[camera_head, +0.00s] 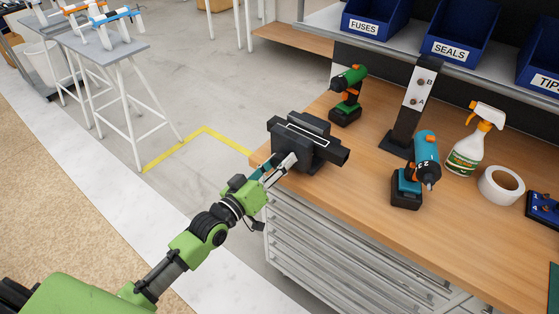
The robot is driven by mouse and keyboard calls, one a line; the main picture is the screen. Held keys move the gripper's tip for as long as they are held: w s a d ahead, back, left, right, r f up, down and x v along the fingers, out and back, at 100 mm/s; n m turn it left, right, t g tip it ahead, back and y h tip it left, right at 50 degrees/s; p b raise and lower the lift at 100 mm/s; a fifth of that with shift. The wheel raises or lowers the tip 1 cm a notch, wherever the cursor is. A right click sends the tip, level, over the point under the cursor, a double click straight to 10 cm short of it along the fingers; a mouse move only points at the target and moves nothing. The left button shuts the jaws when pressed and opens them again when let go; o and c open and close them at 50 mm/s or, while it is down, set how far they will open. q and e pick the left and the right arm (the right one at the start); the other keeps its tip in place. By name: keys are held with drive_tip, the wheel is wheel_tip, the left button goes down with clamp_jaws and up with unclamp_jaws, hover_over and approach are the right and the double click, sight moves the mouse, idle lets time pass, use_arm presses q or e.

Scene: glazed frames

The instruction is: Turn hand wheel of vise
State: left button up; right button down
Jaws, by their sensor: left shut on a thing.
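The black vise (313,142) stands on the left end of the wooden workbench, close to its edge. My green left arm reaches in from the lower left, and my left gripper (283,166) is at the near left side of the vise. Its fingers are shut at the place where the hand wheel would sit. The wheel is mostly hidden by the fingers, and its details are too small to tell. My right gripper is not in view.
A green drill (347,97), a black post marked A and B (409,112), a teal drill (417,172), a spray bottle (468,150) and a tape roll (483,187) stand on the workbench (369,194). Blue bins line the shelf behind. Open floor lies left.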

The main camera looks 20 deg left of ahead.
use_arm(q)
drive_tip(key=shift+s+f+m, duration=0.1)
drive_tip(key=shift+f+m, duration=0.15)
drive_tip(key=shift+m, duration=0.05)
drive_tip(key=o, duration=0.9)
drive_tip(key=shift+o, duration=1.1)
drive_tip(key=shift+s+a+r, duration=0.1)
drive_tip(key=shift+r, duration=0.1)
drive_tip(key=v, duration=1.2)
